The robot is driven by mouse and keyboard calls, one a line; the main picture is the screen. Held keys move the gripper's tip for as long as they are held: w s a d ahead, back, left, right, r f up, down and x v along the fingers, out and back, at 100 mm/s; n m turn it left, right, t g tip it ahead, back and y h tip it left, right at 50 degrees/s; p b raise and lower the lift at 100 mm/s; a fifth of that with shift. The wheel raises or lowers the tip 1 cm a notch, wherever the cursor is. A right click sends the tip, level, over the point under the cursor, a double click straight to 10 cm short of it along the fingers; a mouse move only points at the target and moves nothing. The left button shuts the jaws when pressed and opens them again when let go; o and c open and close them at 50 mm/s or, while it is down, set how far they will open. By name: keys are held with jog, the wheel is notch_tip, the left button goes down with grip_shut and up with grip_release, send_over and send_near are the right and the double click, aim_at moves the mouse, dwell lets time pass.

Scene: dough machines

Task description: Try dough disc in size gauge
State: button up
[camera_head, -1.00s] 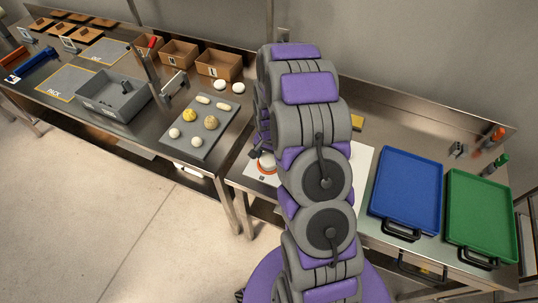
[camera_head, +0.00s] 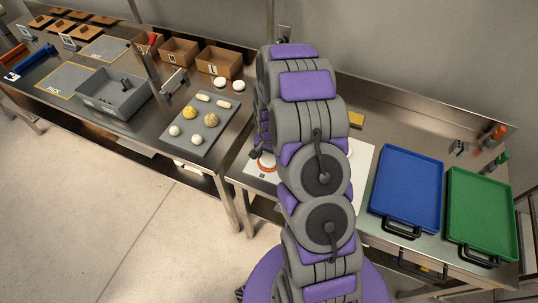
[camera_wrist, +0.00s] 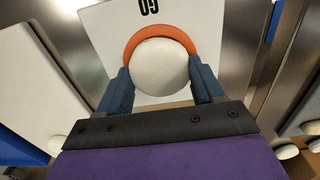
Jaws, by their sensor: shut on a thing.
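In the wrist view a pale round dough disc (camera_wrist: 160,66) sits between the two blue fingers of my gripper (camera_wrist: 161,82), which is shut on it. An orange ring gauge (camera_wrist: 133,41) curves around the disc's far side. The ring is on a white board (camera_wrist: 101,22) with black lettering, partly cut off by the frame. I cannot tell whether the disc is inside the ring or just above it. In the head view my arm hides most of the white board (camera_head: 364,165), and only part of the orange ring (camera_head: 266,163) shows.
A blue tray (camera_head: 408,188) and a green tray (camera_head: 481,216) lie to the right. A grey tray (camera_head: 184,151) with several dough pieces lies on the left table. Beyond are a grey bin (camera_head: 98,108) and cardboard boxes (camera_head: 222,62). A wall backs the table.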

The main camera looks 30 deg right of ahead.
jog(key=o, duration=1.1)
jog(key=shift+r, duration=0.15)
notch_tip(320, 180, up, 17)
jog(key=shift+r+p, duration=0.1)
jog(key=shift+p, duration=0.7)
